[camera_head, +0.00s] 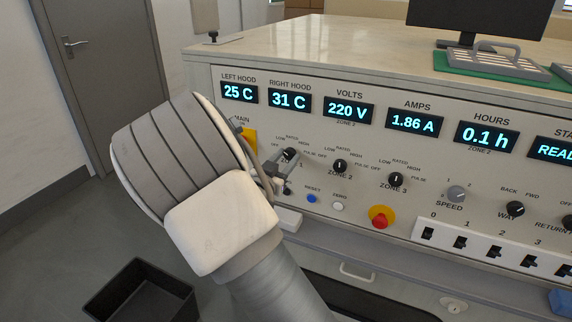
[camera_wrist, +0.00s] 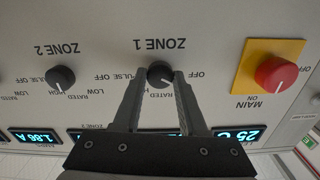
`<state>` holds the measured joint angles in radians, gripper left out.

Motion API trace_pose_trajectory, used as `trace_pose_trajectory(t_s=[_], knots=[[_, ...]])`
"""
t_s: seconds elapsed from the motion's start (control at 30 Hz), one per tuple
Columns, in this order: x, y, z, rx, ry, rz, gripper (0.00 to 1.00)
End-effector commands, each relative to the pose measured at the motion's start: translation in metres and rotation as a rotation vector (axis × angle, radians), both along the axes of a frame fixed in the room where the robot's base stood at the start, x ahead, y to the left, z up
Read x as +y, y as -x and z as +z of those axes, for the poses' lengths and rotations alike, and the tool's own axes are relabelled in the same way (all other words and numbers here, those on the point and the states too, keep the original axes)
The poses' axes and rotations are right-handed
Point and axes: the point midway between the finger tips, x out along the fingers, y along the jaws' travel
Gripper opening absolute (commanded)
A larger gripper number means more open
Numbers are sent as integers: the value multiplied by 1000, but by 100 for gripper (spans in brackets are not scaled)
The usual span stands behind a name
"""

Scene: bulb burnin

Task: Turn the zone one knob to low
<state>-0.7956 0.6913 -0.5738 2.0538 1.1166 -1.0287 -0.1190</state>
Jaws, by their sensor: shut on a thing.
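The zone one knob (camera_wrist: 160,74) is a small black knob on the beige panel. It also shows in the head view (camera_head: 289,153), partly covered by my gripper. My gripper (camera_wrist: 159,77) has one finger on each side of the knob and is shut on it. In the head view my gripper (camera_head: 283,165) reaches the panel from the left. In the upside-down wrist view, the knob's pale mark seems to point to the lower right, between OFF and RATED. A finger hides the label there.
The red main switch (camera_wrist: 276,73) on its yellow plate is beside the knob. The zone 2 knob (camera_head: 340,166) and zone 3 knob (camera_head: 396,179) stand to the right. A blue reset button (camera_head: 311,198) and a red emergency button (camera_head: 381,217) sit below.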

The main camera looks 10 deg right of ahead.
Motion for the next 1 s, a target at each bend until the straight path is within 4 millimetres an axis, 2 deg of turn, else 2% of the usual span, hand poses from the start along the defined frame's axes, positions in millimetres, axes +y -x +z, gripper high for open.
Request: trace_pose_trajectory(t_s=[0.03, 0.5, 1.0], knots=[[0, 0, -4, -22, -34, -1, 0], [0, 0, -3, -180, -251, 0, 0], [0, 0, -1, -206, -288, 0, 0]])
